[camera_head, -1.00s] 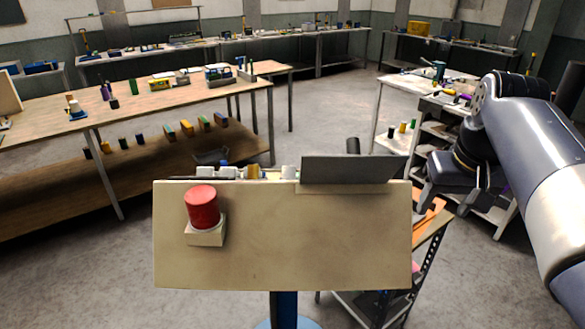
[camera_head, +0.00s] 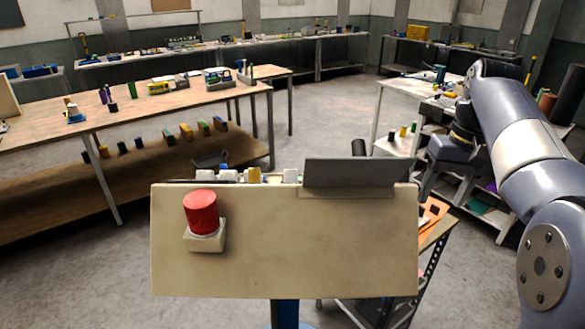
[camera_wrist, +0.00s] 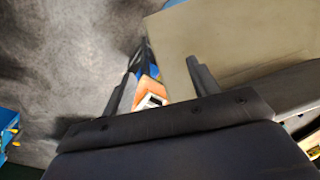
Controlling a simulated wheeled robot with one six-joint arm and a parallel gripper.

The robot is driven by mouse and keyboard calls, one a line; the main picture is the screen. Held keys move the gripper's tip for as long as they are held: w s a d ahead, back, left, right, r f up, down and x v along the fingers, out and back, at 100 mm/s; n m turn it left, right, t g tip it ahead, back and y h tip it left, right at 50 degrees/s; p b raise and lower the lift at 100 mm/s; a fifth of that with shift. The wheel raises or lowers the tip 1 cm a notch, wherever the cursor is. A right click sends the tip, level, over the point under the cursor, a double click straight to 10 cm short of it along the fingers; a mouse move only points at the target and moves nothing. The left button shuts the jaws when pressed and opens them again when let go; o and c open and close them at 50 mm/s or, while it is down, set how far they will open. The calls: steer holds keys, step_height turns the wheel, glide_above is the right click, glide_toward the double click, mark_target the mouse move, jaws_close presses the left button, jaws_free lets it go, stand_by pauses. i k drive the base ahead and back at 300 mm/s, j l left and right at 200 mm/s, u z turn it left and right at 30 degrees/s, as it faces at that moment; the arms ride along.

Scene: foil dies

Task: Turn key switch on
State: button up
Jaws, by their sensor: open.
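A beige control box (camera_head: 310,255) on a blue post stands in front of me, with a large red button (camera_head: 201,212) on its near face. Several small white and orange parts (camera_head: 254,175) show along its top edge, beside a raised grey plate (camera_head: 360,173). I cannot pick out the key switch; the box's far side is hidden. In the wrist view my gripper (camera_wrist: 162,68) is open and empty, its two dark fingers apart. A plain beige surface (camera_wrist: 235,40), probably the box, lies beyond the right finger; I cannot tell whether they touch.
A small shelf cart (camera_head: 425,240) with orange items stands close behind the box on the right. A long wooden workbench (camera_head: 150,105) is at the left, and a cluttered table (camera_head: 395,90) at the right. Grey floor (camera_head: 325,125) is open between them.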

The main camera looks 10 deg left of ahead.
mark_target(290, 174)
steer(key=i+j+z, duration=0.15)
steer(key=i+j, duration=0.15)
steer(key=j, duration=0.15)
steer(key=i+j+u, duration=0.35)
steer(key=j+u, duration=0.2)
steer(key=j, duration=0.15)
